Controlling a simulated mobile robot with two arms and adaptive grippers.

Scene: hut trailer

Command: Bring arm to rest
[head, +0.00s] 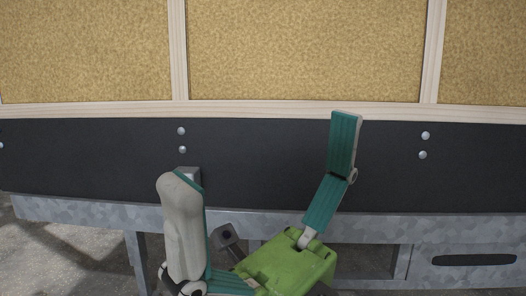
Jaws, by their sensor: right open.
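My right gripper (265,146) is in the lower middle of the head view, with a green body and teal fingers. Its two fingers are spread wide apart, one upright at the left and one bent up at the right. Nothing is between them, so it is open and empty. It appears in front of the black panel (80,158) of the wall. I cannot tell how far it is from the panel. My left gripper is not in view.
The wall has tan boards (305,50) in pale wooden strips above the black panel. A grey metal frame (70,212) with a dark slot (474,260) runs below it. Grey floor (45,262) shows at the lower left.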

